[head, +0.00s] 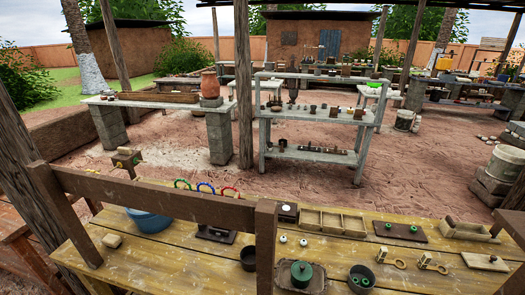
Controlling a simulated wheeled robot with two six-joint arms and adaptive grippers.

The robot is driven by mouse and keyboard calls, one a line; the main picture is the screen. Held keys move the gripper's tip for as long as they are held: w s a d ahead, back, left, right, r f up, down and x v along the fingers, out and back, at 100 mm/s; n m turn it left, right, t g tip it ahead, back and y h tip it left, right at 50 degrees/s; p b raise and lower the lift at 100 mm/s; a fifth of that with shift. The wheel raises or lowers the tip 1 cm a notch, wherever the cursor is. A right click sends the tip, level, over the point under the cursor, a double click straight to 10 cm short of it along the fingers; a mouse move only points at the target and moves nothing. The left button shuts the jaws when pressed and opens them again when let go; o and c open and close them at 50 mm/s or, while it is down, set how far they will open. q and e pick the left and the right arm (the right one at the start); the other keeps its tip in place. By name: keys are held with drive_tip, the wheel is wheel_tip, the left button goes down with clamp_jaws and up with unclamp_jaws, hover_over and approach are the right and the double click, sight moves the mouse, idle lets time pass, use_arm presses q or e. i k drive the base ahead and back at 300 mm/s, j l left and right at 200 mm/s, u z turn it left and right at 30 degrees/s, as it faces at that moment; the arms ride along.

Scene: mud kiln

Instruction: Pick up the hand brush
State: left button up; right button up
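I cannot single out the hand brush for certain in the head view. Small tools lie on the yellow wooden workbench (190,262) in front of me. Two light wooden tools with ring-like ends, one on the left (390,256) and one on the right (431,262), lie at its right part. A small beige block (112,240) lies at its left end. All are too small to tell whether one is a brush. Neither of my grippers shows in the view.
A wooden post-and-rail frame (160,197) stands before the bench and hides part of it. A blue basin (148,222), a dark bowl (248,261), a green lidded pot (301,273) and a compartment tray (333,222) crowd the bench. A grey shelf (312,115) stands beyond on open ground.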

sight(113, 241)
drive_tip(key=u, duration=1.3)
drive_tip(key=i+j+z, duration=0.1)
drive_tip(key=z, duration=0.4)
drive_tip(key=j+z, duration=0.2)
drive_tip(key=z, duration=0.3)
drive_tip(key=i+j+z, duration=0.1)
drive_tip(key=j+z, duration=0.2)
drive_tip(key=j, duration=0.7)
drive_tip(key=j+z, duration=0.3)
drive_tip(key=j, duration=0.65)
drive_tip(key=k+j+z, duration=0.15)
drive_tip(key=j+z, duration=0.15)
drive_tip(key=j, duration=0.7)
